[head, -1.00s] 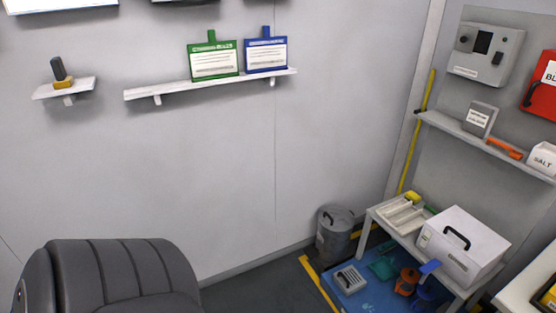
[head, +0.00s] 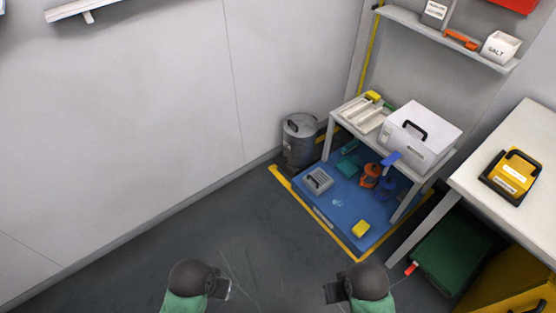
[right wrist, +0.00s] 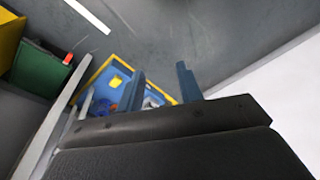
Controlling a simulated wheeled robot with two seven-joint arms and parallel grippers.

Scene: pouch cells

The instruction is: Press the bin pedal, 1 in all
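A grey lidded metal bin (head: 299,140) stands on the floor in the far corner, left of a white bench; I make out no pedal on it. A dark green box (head: 452,250) is under the right table, with a small red tab (head: 411,268) at its lower left. The tab also shows in the right wrist view (right wrist: 68,58); I cannot tell whether it is a pedal. The right fingers (right wrist: 160,80) are apart and empty. The left fingers are unclear.
The white bench (head: 331,138) carries a white box (head: 421,137) and trays. Beneath it lies a blue mat (head: 340,212) with several items, edged by yellow tape. A white table (head: 477,180) holds a yellow case (head: 511,177). Grey floor (head: 250,235) ahead is clear.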

